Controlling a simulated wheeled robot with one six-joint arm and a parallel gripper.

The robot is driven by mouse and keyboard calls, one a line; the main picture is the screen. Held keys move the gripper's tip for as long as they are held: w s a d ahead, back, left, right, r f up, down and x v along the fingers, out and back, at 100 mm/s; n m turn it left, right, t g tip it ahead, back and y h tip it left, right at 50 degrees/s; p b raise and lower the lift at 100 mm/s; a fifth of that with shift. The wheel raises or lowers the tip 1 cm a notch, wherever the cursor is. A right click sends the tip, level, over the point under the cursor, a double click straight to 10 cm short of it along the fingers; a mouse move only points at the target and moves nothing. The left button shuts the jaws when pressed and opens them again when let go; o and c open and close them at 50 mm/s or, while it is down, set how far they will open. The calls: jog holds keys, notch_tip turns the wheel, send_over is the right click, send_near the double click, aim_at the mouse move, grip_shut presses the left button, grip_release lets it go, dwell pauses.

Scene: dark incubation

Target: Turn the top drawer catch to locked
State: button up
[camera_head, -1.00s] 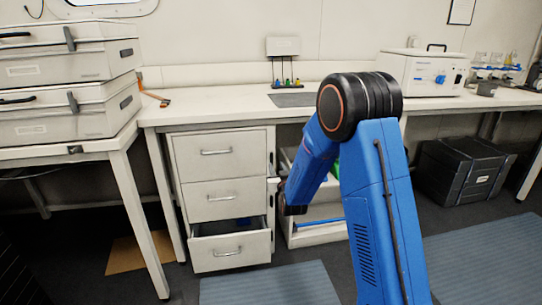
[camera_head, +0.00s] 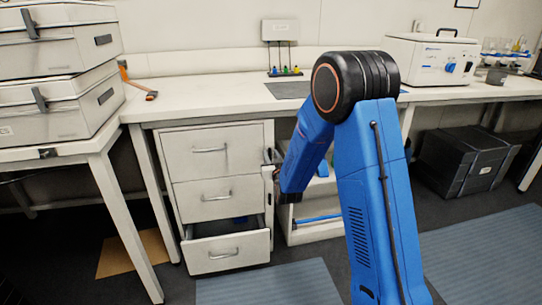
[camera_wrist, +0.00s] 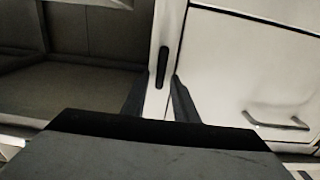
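The white drawer unit stands under the bench in the head view, with its top drawer (camera_head: 210,150) shut. In the wrist view, a dark narrow catch (camera_wrist: 163,66) stands lengthwise on the pale frame strip beside a drawer front with a bar handle (camera_wrist: 275,121). My gripper (camera_wrist: 160,98) is open, with its two dark fingers apart on either side of that strip, near the end of the catch. No grip on the catch shows. In the head view, my gripper (camera_head: 269,170) is at the unit's right edge, partly hidden by my blue arm.
The bottom drawer (camera_head: 226,252) is pulled partly open; the middle drawer (camera_head: 202,198) is shut. An open shelf (camera_head: 315,230) lies right of the unit. A bench leg (camera_head: 125,215) stands to the left. A black case (camera_head: 465,160) sits on the floor at right.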

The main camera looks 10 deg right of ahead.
grip_shut()
jog(key=m, duration=0.3)
jog(key=shift+d+m, duration=0.3)
jog(key=shift+m, duration=0.1)
jog(key=m, duration=0.4)
jog(key=shift+d+f+m, duration=0.25)
jog(key=shift+d+m, duration=0.05)
jog(key=m, duration=0.3)
jog(key=f+m, duration=0.1)
jog(key=m, duration=0.5)
jog(key=shift+d+f, duration=0.15)
jog(key=shift+d, duration=0.15)
jog(key=shift+m, duration=0.4)
